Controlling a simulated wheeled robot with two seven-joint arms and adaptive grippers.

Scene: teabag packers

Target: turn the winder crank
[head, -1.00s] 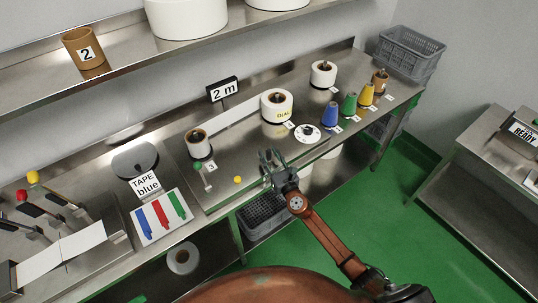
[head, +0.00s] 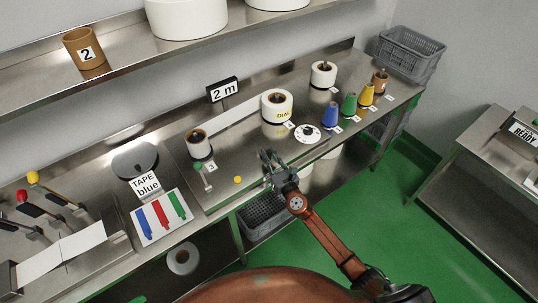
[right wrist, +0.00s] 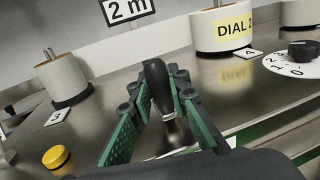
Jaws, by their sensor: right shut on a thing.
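My right gripper (head: 267,156) is over the front part of the steel bench, between the white spool by tag 3 and the round dial. In the right wrist view my right gripper (right wrist: 150,92) is shut, its green-padded fingers around an upright black handle (right wrist: 156,76). This looks like the winder crank's grip. A shiny metal part (right wrist: 172,130) shows below it, partly hidden by the fingers. The "2 m" sign (head: 222,90) stands behind. My left gripper is not in view.
A white spool (head: 199,144) and a yellow button (head: 238,180) are to the left. The spool marked DIAL (head: 277,105), the dial (head: 308,133) and several coloured cones, including a blue cone (head: 330,115), are to the right. A grey crate (head: 408,53) stands at the far end.

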